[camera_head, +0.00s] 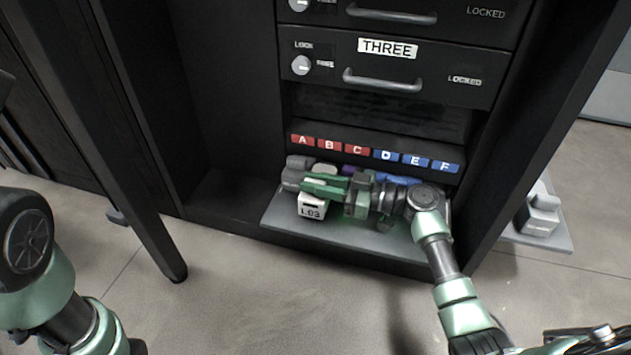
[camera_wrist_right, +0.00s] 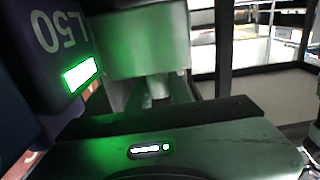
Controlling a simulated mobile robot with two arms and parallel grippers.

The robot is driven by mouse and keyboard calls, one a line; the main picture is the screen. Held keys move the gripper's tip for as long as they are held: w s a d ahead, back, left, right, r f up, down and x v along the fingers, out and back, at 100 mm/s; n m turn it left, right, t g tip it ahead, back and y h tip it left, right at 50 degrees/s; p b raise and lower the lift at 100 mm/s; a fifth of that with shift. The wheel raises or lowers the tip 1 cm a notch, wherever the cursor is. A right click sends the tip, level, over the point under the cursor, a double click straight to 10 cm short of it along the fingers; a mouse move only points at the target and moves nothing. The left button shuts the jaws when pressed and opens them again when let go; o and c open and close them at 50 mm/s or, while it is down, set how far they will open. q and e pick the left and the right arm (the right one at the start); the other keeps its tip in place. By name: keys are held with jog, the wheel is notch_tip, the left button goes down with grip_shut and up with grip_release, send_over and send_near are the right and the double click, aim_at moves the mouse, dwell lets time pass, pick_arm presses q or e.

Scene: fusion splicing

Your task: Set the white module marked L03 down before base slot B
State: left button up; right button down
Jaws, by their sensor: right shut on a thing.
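The white module marked L03 (camera_head: 312,213) is under the fingers of my right gripper (camera_head: 325,187), which is shut on it. It is over the front left part of the grey shelf (camera_head: 362,234), its marked face towards me. I cannot tell whether its underside touches the shelf. The red label B (camera_head: 329,145) is above and behind it, slightly right; the opening below the label is partly hidden by my gripper. My left arm is at the lower left, its gripper out of view. The right wrist view shows a dark gripper part (camera_wrist_right: 160,150) up close.
Red labels A (camera_head: 302,140) and C (camera_head: 357,149) flank B; blue labels continue right. A grey module (camera_head: 293,174) and a blue one (camera_head: 391,179) sit at the back of the shelf. A dark module (camera_wrist_right: 60,45) with a lit window is close in the wrist view. Dark cabinet walls flank the shelf.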

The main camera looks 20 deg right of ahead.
jog(key=shift+f, duration=0.5)
jog(key=c, duration=1.3)
grip_release()
jog(key=shift+s+f, duration=0.1)
jog(key=shift+f, duration=0.1)
jog(key=shift+r, duration=0.35)
jog(key=p+v, duration=0.1)
jog(key=v, duration=0.1)
jog(key=p+v, duration=0.1)
jog(key=v, duration=0.1)
jog(key=p+v, duration=0.1)
jog(key=v, duration=0.1)
jog(key=shift+d+r, duration=0.2)
jog(key=shift+r, duration=0.15)
jog(key=shift+s+d+p, duration=0.3)
jog(key=shift+s+d, duration=0.05)
jog(key=shift+d, duration=0.1)
